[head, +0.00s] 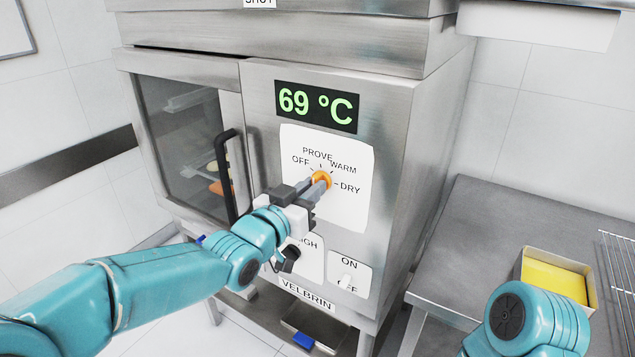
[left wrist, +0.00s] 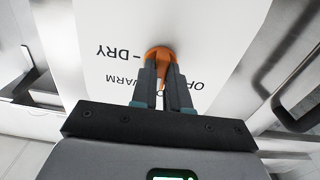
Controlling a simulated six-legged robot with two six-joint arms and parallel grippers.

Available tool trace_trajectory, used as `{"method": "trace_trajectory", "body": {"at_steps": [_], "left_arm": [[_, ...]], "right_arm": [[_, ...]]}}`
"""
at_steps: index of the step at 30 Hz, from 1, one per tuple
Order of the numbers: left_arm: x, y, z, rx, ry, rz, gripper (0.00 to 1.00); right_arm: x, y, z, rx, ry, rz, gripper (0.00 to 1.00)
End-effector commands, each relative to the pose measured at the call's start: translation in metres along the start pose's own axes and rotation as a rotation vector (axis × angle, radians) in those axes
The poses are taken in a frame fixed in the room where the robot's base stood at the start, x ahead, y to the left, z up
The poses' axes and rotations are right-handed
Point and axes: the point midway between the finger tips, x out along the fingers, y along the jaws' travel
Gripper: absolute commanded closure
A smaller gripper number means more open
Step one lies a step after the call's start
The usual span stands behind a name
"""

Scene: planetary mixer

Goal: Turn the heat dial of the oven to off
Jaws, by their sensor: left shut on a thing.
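The oven (head: 386,175) is a steel cabinet with a green 69 °C display (head: 316,105). Its orange heat dial (head: 321,177) sits on a white plate marked OFF, PROVE, WARM and DRY. My left gripper (head: 316,188) is shut on the dial, with one finger on each side. In the left wrist view, the orange dial (left wrist: 160,52) shows between and beyond the fingers (left wrist: 162,78), with the labels upside down. The fingers partly cover the dial, so I cannot tell which mark it points to. My right gripper is out of view.
The glass oven door (head: 185,140) with a black handle (head: 226,175) is left of the dial. Below are a dark knob (head: 287,260) and an ON/OFF switch (head: 347,281). A steel table (head: 500,225) with a yellow box (head: 556,278) stands at right.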

Motion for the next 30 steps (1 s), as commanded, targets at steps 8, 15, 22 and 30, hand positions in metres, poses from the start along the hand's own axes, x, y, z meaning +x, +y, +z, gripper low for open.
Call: {"method": "trace_trajectory", "body": {"at_steps": [8, 15, 22, 30], "left_arm": [[0.000, -0.001, -0.003, -0.037, 0.006, -0.002, 1.00], [0.000, -0.002, -0.003, -0.361, 0.006, -0.002, 1.00], [0.000, -0.002, -0.003, -0.401, 0.007, -0.001, 1.00], [0.000, -0.002, -0.004, -0.631, 0.006, -0.001, 1.00]], "right_arm": [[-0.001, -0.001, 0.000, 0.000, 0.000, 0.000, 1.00], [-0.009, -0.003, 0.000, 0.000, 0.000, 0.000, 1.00], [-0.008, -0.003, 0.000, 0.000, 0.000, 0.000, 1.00], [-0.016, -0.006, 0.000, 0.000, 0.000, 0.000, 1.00]]}}
